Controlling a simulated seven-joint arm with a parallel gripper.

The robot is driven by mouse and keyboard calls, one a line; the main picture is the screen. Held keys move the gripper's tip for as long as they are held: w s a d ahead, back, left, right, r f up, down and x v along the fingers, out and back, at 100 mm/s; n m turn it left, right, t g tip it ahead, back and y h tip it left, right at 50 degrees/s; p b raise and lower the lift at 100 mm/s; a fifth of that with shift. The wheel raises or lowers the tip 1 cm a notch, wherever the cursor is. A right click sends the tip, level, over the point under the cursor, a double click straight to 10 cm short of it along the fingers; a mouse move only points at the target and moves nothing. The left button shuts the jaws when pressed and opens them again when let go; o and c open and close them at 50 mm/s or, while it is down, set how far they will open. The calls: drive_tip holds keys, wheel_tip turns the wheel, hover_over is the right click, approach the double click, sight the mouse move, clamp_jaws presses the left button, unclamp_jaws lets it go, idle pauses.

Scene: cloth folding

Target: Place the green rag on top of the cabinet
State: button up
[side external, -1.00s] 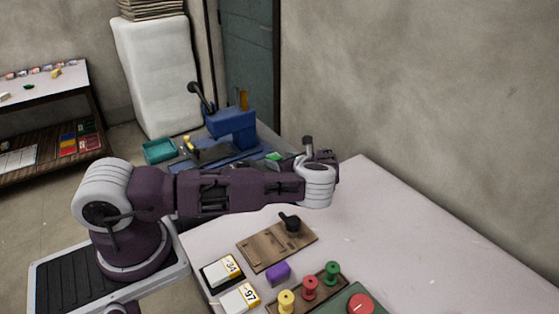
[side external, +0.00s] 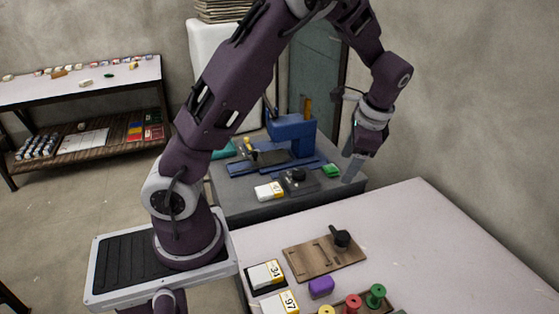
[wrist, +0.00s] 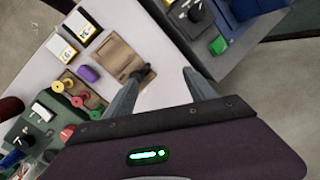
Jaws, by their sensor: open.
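A small bright green piece (side external: 332,171), likely the green rag, lies on the right part of the grey cabinet top (side external: 245,205), next to the blue machine. In the wrist view the green piece (wrist: 217,45) shows beyond my right finger; its texture is too small to tell. My gripper (side external: 352,172) points down just right of the green piece in the side external view, apart from it as far as I can tell. In the wrist view my gripper (wrist: 160,75) has its two fingers spread with nothing held between them.
A blue machine (side external: 292,135), a white box (side external: 269,191) and a black knob device (side external: 297,180) share the cabinet top. The pale table (side external: 420,240) in front holds a wooden board (side external: 322,257), a purple block (side external: 321,287) and spools. Its right part is clear.

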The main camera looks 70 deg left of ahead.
drive_tip(key=s+d+r+n+t+h, duration=0.3)
drive_tip(key=s+d+r, duration=0.3)
drive_tip(key=s+r, duration=0.3)
drive_tip(key=s+d+r+n+t, duration=0.1)
drive_tip(key=s+d+r, duration=0.1)
drive_tip(key=s, duration=0.5)
drive_tip(key=s+d+r+n+t, duration=0.1)
drive_tip(key=s+d+r+t, duration=0.1)
drive_tip(key=s, duration=0.5)
drive_tip(key=shift+d+n, duration=0.4)
drive_tip(key=shift+d, duration=0.3)
